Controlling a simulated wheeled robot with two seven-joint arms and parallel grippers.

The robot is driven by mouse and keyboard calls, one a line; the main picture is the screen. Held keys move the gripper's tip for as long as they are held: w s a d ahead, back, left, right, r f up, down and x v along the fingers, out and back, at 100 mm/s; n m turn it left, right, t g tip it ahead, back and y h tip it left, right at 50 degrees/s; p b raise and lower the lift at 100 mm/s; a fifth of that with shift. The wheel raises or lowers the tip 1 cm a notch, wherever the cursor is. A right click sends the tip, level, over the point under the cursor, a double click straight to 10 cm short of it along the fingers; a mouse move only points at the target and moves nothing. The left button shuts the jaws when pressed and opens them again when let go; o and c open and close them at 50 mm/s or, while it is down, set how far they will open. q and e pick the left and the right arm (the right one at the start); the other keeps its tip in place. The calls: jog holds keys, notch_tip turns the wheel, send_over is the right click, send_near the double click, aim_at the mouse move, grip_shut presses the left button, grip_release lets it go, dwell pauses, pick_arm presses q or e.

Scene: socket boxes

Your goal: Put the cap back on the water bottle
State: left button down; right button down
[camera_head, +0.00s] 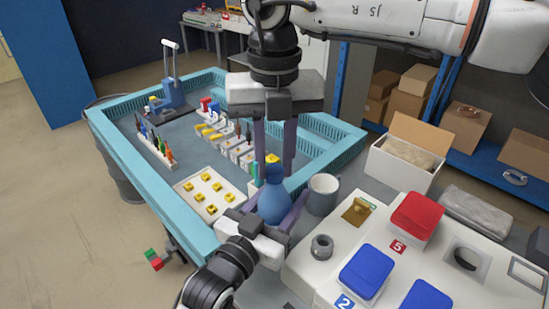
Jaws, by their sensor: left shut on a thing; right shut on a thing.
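The blue water bottle (273,206) stands upright near the front corner of the teal-rimmed workbench. My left gripper (272,212) comes in from below and is shut around the bottle's body, one purple finger on each side. My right gripper (274,170) reaches down from above, its fingers around the top of the bottle. It is shut on a small blue piece at the neck, which looks like the cap (274,172). I cannot tell whether the cap is seated on the neck or just above it.
A grey mug (322,194) stands close right of the bottle. A white tray with yellow pieces (204,193) lies to the left. Racks of tools (155,146) stand farther back. White panels with a red box (416,217) and a blue box (365,271) fill the right front.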

jog(key=shift+m, duration=0.8)
jog(key=c, duration=1.4)
grip_release()
notch_tip(320, 180, up, 12)
pick_arm(q)
jog(key=c, duration=0.8)
grip_release()
jog(key=shift+o, duration=0.2)
